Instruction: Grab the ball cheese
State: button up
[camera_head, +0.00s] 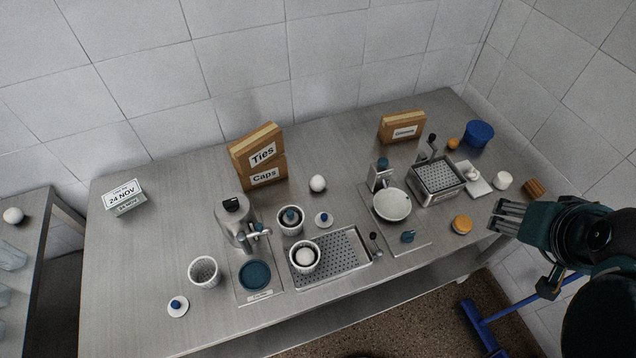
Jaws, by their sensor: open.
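A white ball (317,183), which looks like a ball cheese, sits bare on the steel table, right of the cardboard boxes. A second white ball (305,257) sits in a white perforated basket (292,264) at the left end of the perforated tray. A third white ball (13,215) lies on the other table at the far left. I cannot tell from the picture which one the task names. My gripper (503,217) is open and empty at the table's right edge, far from all three balls. Its fingers point left.
Cardboard boxes (258,162) stand at the back. Near the balls are a metal device (236,221), another basket (204,273), a drain tray (338,262) and a scale-like dish (391,204). An orange round piece (462,225) lies near my gripper.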

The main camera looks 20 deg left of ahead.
jog(key=w+a+f+n+g+y+b, duration=0.1)
jog(key=w+a+f+n+g+b, duration=0.1)
jog(key=w+a+n, duration=0.65)
jog(key=n+g+h+b, duration=0.1)
jog(key=n+g+b, duration=0.15)
jog(key=n, duration=0.65)
send_over(317, 185)
jog(key=s+x, duration=0.1)
jog(key=x, duration=0.5)
jog(key=s+x, duration=0.1)
jog(key=x, duration=0.5)
jog(key=s+f+x, duration=0.1)
jog(key=s+x, duration=0.1)
jog(key=x, duration=0.4)
jog(key=shift+w+d+f, duration=0.1)
jog(key=shift+d+f, duration=0.1)
jog(key=shift+d, duration=0.1)
jog(key=shift+s+a+f+n, duration=0.2)
jog(key=shift+a+f+n, duration=0.05)
jog(key=shift+a+f, duration=0.2)
jog(key=shift+r, duration=0.1)
